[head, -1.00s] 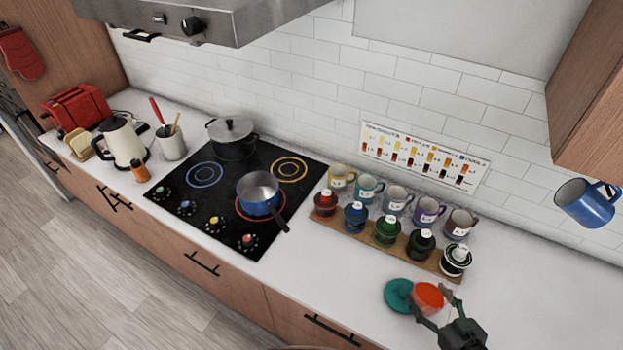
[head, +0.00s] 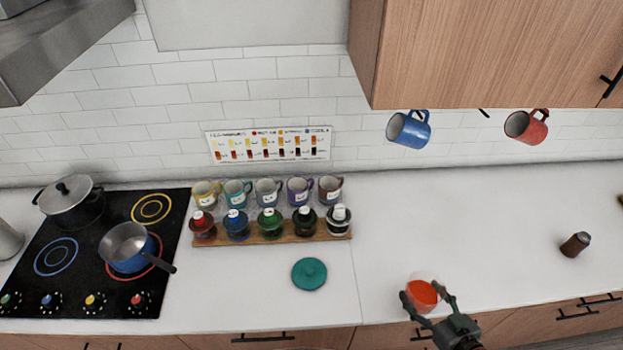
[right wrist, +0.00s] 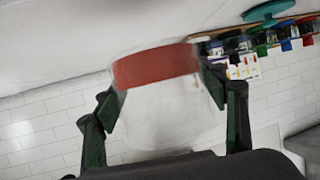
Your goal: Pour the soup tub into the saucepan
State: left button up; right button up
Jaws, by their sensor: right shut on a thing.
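The soup tub (head: 421,295) is a clear tub with red-orange soup in it. My right gripper (head: 423,291) is shut on it, with a finger on each side, over the counter's front part. In the right wrist view the tub (right wrist: 165,110) fills the middle between the fingers, and the soup shows as a red band at the counter-side end. The tub looks about upright; I cannot tell its height above the counter. The blue saucepan (head: 127,247) stands on the hob's right front ring, far left of the tub, its dark handle pointing right. My left gripper is out of view.
A teal lid (head: 309,273) lies on the counter left of the tub. A wooden rack (head: 270,236) of small jars, with several mugs behind, stands between hob and tub. A lidded pot (head: 71,205) is behind the saucepan. Blue (head: 408,130) and red (head: 525,126) mugs hang under the cabinet.

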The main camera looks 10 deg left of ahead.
aim_at(128, 247)
jog(key=z, duration=1.4)
jog(key=k, duration=2.6)
jog(key=u, duration=2.4)
jog(key=i, duration=0.5)
